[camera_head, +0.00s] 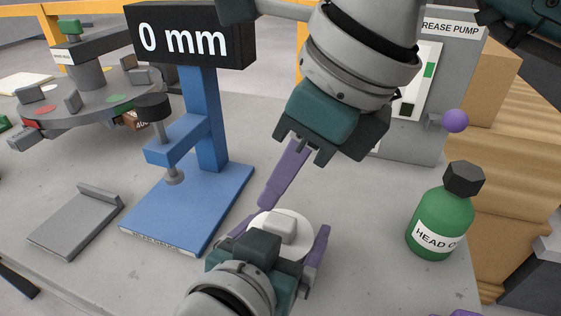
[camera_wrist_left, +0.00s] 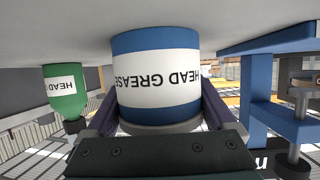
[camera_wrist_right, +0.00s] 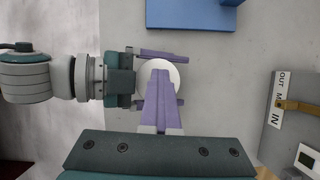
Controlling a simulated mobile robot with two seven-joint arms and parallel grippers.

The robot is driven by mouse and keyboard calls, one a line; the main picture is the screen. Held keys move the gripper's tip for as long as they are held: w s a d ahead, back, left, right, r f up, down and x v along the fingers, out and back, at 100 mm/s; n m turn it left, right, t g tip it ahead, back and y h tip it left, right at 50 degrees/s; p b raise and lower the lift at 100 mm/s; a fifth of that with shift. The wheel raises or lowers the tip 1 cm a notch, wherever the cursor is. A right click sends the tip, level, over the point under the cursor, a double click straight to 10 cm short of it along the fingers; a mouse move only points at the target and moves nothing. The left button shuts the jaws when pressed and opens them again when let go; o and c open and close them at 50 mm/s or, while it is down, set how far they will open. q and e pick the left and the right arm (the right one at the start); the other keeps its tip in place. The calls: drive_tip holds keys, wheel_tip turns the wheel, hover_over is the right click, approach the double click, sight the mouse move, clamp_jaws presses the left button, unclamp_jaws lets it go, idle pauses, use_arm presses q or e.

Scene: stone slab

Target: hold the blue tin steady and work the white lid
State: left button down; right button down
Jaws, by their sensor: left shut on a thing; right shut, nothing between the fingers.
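The tin (camera_wrist_left: 155,42), blue with a white HEAD GREASE label, stands on the stone slab and appears upside down in the left wrist view. Its white lid (camera_head: 296,222), with a raised bar across the top, is on it in the head view; the tin's body is mostly hidden there. My left gripper (camera_head: 281,234) is shut on the tin, one purple finger on each side. My right gripper (camera_head: 266,198) is shut and empty, its fingers pointing down close to the lid. In the right wrist view they overlap the lid (camera_wrist_right: 173,74); contact cannot be told.
A blue gauge stand (camera_head: 205,120) reading 0 mm stands left of the tin. A green bottle (camera_head: 437,222) stands to the right. A grease pump (camera_head: 432,100) is behind it. A grey plate (camera_head: 75,225) lies at left. The slab (camera_head: 365,215) is clear between tin and bottle.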

sight(282, 220)
drive_tip(key=c, duration=1.6)
unclamp_jaws()
drive_tip(key=shift+d+f, duration=0.1)
drive_tip(key=c, duration=1.1)
unclamp_jaws()
drive_tip(key=v, duration=1.1)
drive_tip(key=shift+o, duration=0.5)
drive_tip(key=shift+d+r, duration=0.1)
drive_tip(key=shift+r, duration=0.15)
drive_tip(key=a+f+h, duration=0.1)
drive_tip(key=f, duration=0.3)
drive_tip(key=w+a+f+m+h, duration=0.1)
drive_tip(key=f, duration=0.4)
drive_tip(key=a+f+g+h, duration=0.1)
drive_tip(key=f, duration=0.3)
drive_tip(key=shift+w+a+f, duration=0.15)
drive_tip(key=shift+a+f, duration=0.15)
